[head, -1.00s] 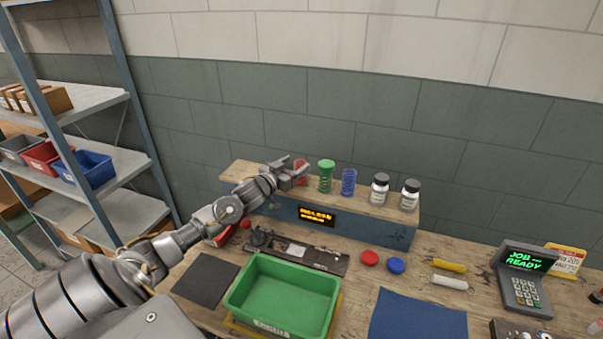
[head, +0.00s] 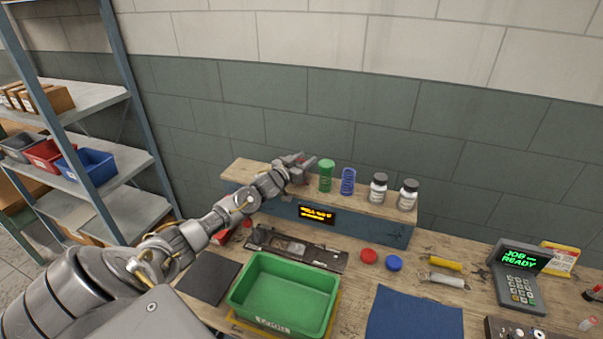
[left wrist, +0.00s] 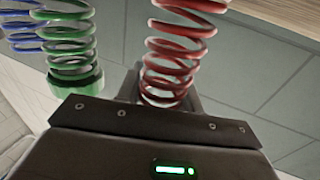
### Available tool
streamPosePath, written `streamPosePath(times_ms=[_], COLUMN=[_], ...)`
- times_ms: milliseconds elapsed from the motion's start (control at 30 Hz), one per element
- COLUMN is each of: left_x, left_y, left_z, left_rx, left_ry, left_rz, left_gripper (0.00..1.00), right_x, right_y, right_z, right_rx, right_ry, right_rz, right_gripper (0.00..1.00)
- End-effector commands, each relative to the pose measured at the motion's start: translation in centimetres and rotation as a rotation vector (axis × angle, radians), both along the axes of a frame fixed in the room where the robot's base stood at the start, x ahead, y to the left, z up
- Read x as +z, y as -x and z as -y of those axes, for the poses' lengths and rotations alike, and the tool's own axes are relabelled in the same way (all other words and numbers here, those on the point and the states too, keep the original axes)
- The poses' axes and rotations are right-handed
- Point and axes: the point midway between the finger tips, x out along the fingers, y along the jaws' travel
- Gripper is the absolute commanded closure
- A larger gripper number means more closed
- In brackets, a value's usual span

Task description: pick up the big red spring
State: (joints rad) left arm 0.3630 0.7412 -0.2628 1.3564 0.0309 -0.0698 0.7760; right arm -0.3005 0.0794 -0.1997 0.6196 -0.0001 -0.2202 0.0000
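The big red spring (left wrist: 172,50) stands on the raised wooden ledge (head: 245,174), at the left of a row. In the head view it is mostly hidden by my left gripper (head: 304,165), whose fingers are on either side of it. In the left wrist view, which is upside down, the spring is close in front of the gripper body. Whether the fingers press on it cannot be told. My right gripper is not in view.
A green spring (head: 326,178) with a green cap stands just right of the gripper, then a blue spring (head: 348,182) and two jars (head: 378,188) (head: 408,195). The wall is behind. A green tray (head: 283,297) sits on the bench below.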

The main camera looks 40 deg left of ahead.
Motion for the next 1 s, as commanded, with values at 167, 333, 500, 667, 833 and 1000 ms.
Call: streamPosePath(times_ms=[167,333,500,667,833,1000], left_x=[0.1,0.1,0.6,2.4,5.4,9.2], left_y=[0.0,0.0,0.0,0.0,2.2,5.4], left_z=[0.0,0.0,-0.1,-0.1,0.6,1.5], left_rx=[0.0,0.0,0.0,-0.001,-0.003,-0.002], left_ry=[0.0,0.0,0.0,0.0,-0.005,-0.006], left_rz=[0.001,0.001,0.004,0.005,0.006,0.004], left_gripper=[0.9,0.9,0.9,0.9,0.9,0.9], right_x=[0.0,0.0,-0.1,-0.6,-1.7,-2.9], right_y=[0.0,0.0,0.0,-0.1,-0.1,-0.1], right_z=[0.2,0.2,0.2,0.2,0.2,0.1], right_rx=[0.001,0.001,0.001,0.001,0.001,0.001], right_ry=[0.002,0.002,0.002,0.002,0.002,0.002], right_rz=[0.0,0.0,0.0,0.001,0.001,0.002], right_gripper=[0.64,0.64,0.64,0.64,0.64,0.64])
